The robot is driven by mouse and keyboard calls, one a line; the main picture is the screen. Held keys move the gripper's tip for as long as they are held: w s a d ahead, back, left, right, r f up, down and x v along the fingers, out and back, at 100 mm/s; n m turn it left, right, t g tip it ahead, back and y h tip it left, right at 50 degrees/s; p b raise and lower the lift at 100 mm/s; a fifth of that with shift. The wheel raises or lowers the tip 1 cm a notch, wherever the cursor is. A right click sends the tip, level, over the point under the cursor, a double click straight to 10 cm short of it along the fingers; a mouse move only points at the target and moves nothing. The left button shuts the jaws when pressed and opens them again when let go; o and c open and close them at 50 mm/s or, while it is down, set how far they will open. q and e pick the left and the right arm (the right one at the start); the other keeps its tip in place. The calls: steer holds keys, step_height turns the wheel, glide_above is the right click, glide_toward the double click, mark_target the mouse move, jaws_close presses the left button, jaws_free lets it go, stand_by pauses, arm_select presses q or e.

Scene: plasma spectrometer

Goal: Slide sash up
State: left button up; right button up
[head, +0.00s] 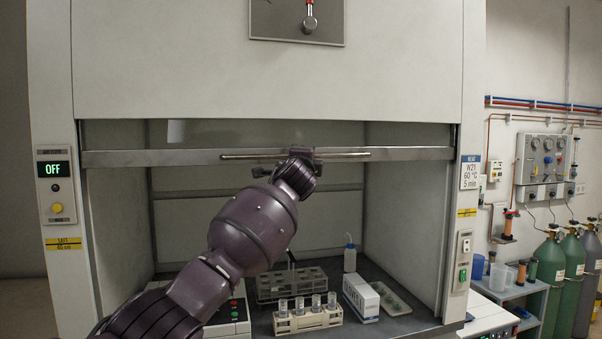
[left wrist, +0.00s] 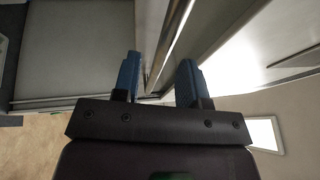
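The fume hood's sash (head: 120,158) shows as a metal bottom rail across the upper part of the opening, with a strip of glass above it. A long thin bar handle (head: 350,155) runs along the rail's middle. My left gripper (head: 303,156) is at the handle's middle; my wrist hides its fingers in the head view. In the left wrist view, its two blue fingers (left wrist: 157,75) are apart, and the shiny handle (left wrist: 180,25) runs up from the gap between them. I see no clear contact with either finger. My right gripper is not in view.
Inside the hood are a grey rack (head: 268,290), a vial rack (head: 306,320), a white box (head: 361,296), a tray (head: 393,300) and a bottle (head: 350,258). A display reading OFF (head: 54,169) is on the left post. Gas cylinders (head: 573,262) stand at right.

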arm_select(q)
steer(key=d+b+v, duration=0.1)
steer(key=v, duration=0.6)
steer(key=shift+s+a+b, duration=0.35)
steer(key=shift+a, duration=0.2)
